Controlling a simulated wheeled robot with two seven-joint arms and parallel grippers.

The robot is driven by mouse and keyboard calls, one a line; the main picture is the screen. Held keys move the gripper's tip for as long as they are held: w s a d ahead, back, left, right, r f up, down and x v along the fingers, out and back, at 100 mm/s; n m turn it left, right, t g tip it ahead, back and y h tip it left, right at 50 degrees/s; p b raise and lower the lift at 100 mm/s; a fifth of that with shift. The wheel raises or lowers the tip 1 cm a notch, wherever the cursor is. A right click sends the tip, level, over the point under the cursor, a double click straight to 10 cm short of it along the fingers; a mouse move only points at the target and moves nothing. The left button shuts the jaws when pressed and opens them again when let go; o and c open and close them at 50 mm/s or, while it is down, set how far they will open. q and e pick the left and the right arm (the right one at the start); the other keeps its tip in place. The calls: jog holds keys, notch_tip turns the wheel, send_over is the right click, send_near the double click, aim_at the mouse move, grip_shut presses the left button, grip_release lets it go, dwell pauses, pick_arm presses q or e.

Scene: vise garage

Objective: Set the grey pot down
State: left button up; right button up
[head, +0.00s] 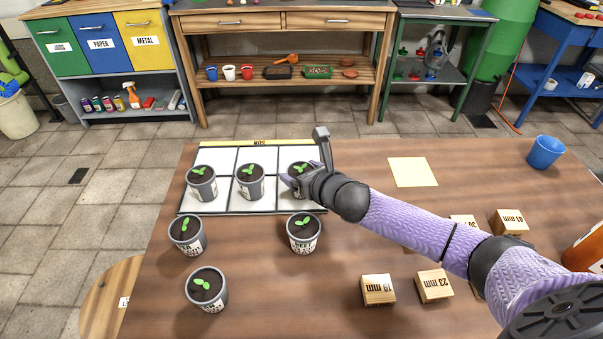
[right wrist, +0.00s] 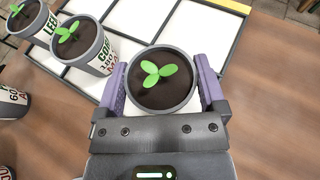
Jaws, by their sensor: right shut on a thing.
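My right gripper (head: 297,184) is shut on a grey pot (head: 303,193) with dark soil and a green seedling. The right wrist view shows this pot (right wrist: 162,98) upright between the two purple fingers of the gripper (right wrist: 162,90). It is at the front right cell of the white grid tray (head: 257,158); I cannot tell whether its base touches the tray. Two similar pots stand in the front row, one in the left cell (head: 201,190) and one in the middle cell (head: 249,189). My left gripper is not in view.
Three more pots stand on the wooden table (head: 350,265) in front of the tray: left (head: 187,243), right (head: 302,242) and nearest (head: 208,297). Wooden blocks (head: 378,290) lie at the front right. A yellow sheet (head: 412,172) and a blue cup (head: 545,153) are farther back. The tray's back row is clear.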

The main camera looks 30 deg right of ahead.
jog(key=o, duration=1)
jog(key=shift+f, duration=0.15)
jog(key=shift+c, duration=0.2)
jog(key=shift+o, duration=0.4)
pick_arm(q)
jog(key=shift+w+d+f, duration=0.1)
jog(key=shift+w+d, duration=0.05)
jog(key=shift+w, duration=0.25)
pick_arm(e)
jog(key=shift+r, duration=0.3)
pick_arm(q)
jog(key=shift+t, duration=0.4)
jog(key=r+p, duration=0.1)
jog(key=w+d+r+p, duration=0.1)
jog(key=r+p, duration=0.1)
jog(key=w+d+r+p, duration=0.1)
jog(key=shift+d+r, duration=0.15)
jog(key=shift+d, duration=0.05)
pick_arm(e)
jog(key=v, duration=1.2)
jog(key=shift+f, duration=0.1)
